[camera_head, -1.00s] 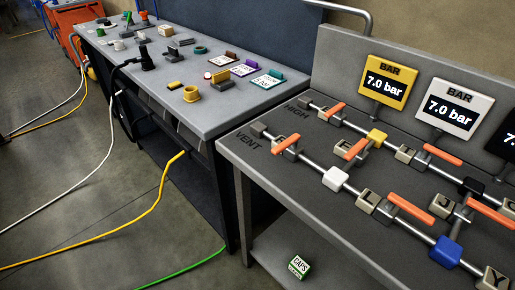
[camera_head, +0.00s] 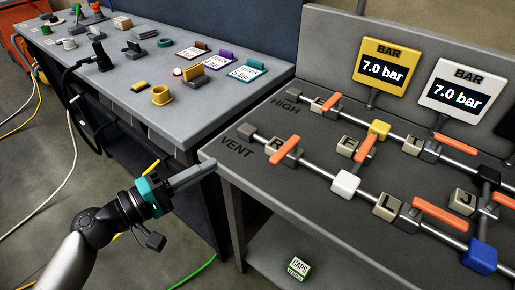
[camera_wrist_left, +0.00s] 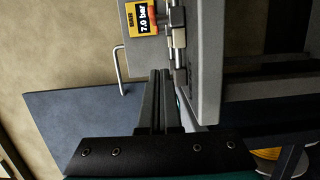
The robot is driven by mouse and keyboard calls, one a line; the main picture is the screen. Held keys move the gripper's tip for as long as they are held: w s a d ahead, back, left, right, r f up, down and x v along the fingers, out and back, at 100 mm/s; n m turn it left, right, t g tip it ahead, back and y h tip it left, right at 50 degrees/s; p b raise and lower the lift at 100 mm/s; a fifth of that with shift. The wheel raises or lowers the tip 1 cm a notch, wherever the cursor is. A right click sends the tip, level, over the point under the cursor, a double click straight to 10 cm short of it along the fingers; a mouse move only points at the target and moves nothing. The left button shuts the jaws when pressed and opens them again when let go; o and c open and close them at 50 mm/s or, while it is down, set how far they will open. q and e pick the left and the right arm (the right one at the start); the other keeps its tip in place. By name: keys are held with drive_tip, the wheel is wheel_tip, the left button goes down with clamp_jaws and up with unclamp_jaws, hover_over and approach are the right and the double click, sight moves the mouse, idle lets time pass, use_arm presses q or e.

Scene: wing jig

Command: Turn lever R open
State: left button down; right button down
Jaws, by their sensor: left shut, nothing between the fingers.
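Lever R (camera_head: 285,150) is an orange handle on the block marked R, near the left end of the VENT pipe on the grey bench. The handle lies at a slant across the pipe. My left gripper (camera_head: 212,166) is shut and empty. It is at the bench's front left corner in the head view, left of lever R and apart from it. In the left wrist view, its two dark fingers (camera_wrist_left: 159,75) lie side by side next to the bench edge; I cannot make out lever R there. My right gripper is not in view.
Other orange levers, including E (camera_head: 365,148) and L (camera_head: 432,217), sit on the pipes to the right. A yellow gauge (camera_head: 386,48) reads 7.0 bar. A second grey table (camera_head: 215,122) with small parts stands at left. A CAPS box (camera_head: 298,268) is below.

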sight(285, 153)
use_arm(q)
drive_tip(key=shift+d+r, duration=0.1)
drive_tip(key=shift+r, duration=0.25)
drive_tip(key=p+x, duration=0.1)
drive_tip(key=x, duration=0.9)
drive_tip(key=shift+r, duration=0.15)
drive_tip(key=s+d+p, duration=0.1)
drive_tip(key=s+d, duration=0.1)
drive_tip(key=shift+d+p, duration=0.3)
drive_tip(key=shift+p, duration=0.05)
drive_tip(key=shift+s+d, duration=0.2)
drive_tip(key=shift+d, duration=0.1)
